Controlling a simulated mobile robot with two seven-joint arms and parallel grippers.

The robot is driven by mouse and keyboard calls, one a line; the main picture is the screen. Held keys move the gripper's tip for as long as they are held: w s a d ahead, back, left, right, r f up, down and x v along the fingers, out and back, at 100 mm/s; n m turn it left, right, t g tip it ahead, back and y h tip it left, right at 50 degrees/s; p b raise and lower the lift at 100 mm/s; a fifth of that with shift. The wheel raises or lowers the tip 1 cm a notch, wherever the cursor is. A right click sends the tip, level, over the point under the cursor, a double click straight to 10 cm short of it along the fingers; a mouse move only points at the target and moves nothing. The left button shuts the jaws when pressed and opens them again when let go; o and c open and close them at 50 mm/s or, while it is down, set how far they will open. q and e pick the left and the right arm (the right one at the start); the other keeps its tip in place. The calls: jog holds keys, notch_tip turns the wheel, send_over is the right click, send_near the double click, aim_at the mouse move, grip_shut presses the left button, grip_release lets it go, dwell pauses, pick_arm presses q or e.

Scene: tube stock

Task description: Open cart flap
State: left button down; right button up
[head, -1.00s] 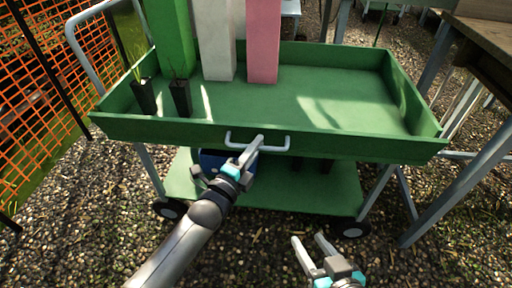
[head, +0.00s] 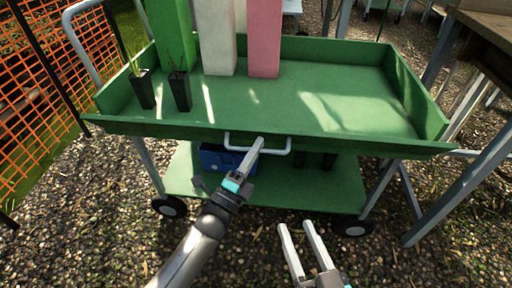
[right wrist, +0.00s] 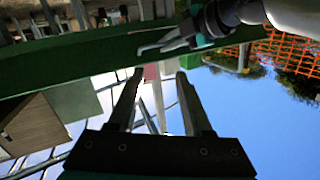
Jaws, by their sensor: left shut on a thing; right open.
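The green cart (head: 350,84) stands ahead of me. Its front flap (head: 350,142) is a long green panel along the tray's near edge, tilted outward, with its ends standing clear of the side walls. A pale bar handle (head: 277,152) is on the flap's outer face. My left gripper (head: 255,146) is shut on the handle's middle; its fingers partly hide the bar. My right gripper (head: 296,228) is open and empty, low in front of the cart. In the right wrist view its fingers (right wrist: 160,78) are apart with nothing between them.
Two black plant pots (head: 180,92) stand near the flap at the tray's left. Green, white and pink blocks (head: 265,40) stand behind them. A blue item (head: 212,158) sits on the lower shelf. A wooden table (head: 490,40) is at right, an orange fence (head: 40,80) at left.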

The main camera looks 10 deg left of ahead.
jog(key=shift+c, duration=0.3)
dwell(0.4)
jog(key=shift+a, duration=0.15)
jog(key=shift+c, duration=0.9)
jog(key=shift+n+g, duration=0.5)
jog(key=shift+n, duration=0.1)
jog(key=w+a, duration=0.2)
jog(key=w, duration=0.1)
jog(key=w+a+r, duration=0.1)
jog(key=w, duration=0.1)
jog(key=shift+w+a, duration=0.15)
jog(key=shift+a, duration=0.25)
grip_shut()
jog(key=m+h, duration=0.3)
jog(key=h, duration=0.3)
send_near(286, 130)
notch_tip(286, 130, up, 4)
jog(key=w, duration=0.2)
jog(key=x, duration=1)
jog(key=shift+s+f, duration=0.8)
jog(key=shift+s, duration=0.2)
jog(key=shift+s+f, duration=0.35)
jog(key=shift+s, duration=0.25)
